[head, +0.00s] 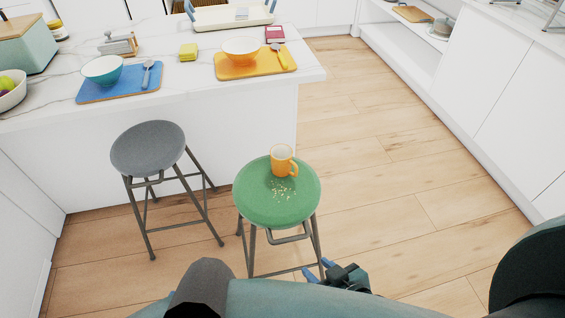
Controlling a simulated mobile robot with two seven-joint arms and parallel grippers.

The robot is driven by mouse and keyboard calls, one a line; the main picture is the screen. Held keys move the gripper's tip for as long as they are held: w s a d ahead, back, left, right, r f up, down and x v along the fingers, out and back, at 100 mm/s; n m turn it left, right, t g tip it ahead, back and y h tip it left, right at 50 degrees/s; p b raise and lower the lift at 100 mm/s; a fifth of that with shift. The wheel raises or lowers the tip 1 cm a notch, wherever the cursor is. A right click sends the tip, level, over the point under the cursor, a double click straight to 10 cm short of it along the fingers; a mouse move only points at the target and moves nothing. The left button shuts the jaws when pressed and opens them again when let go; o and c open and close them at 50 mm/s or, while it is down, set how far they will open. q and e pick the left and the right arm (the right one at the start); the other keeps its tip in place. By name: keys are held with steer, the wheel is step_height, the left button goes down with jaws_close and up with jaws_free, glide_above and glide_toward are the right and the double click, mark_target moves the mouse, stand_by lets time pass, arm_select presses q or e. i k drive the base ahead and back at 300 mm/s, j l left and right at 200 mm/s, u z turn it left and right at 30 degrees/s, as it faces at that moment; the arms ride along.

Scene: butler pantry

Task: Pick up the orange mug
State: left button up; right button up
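The orange mug (283,160) stands upright on the round green seat of a stool (258,202), near its back right edge. Its handle points to the right and its pale inside shows. My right gripper (318,269) is low in the picture, in front of and below the green seat, well apart from the mug. Its two blue fingertips are spread apart with nothing between them. My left gripper is not in view.
Crumbs (284,190) lie on the green seat before the mug. A grey stool (148,148) stands to the left. Behind is a white counter (180,62) with a blue tray (120,93) and an orange tray (228,72), each holding a bowl. The wooden floor (385,190) to the right is clear.

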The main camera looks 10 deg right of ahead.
mark_target(281, 154)
steer(key=l, duration=0.5)
steer(key=k+l+u, duration=0.1)
steer(key=l, duration=0.45)
steer(key=l+u, duration=0.25)
steer(key=l, duration=0.8)
steer(key=i+l+u, duration=0.1)
steer(key=l, duration=0.25)
steer(key=i+l+u, duration=0.1)
steer(key=l, duration=0.25)
steer(key=i+l+u, duration=0.1)
steer(key=l, duration=0.25)
steer(key=i+l+u, duration=0.1)
steer(key=i+l, duration=0.55)
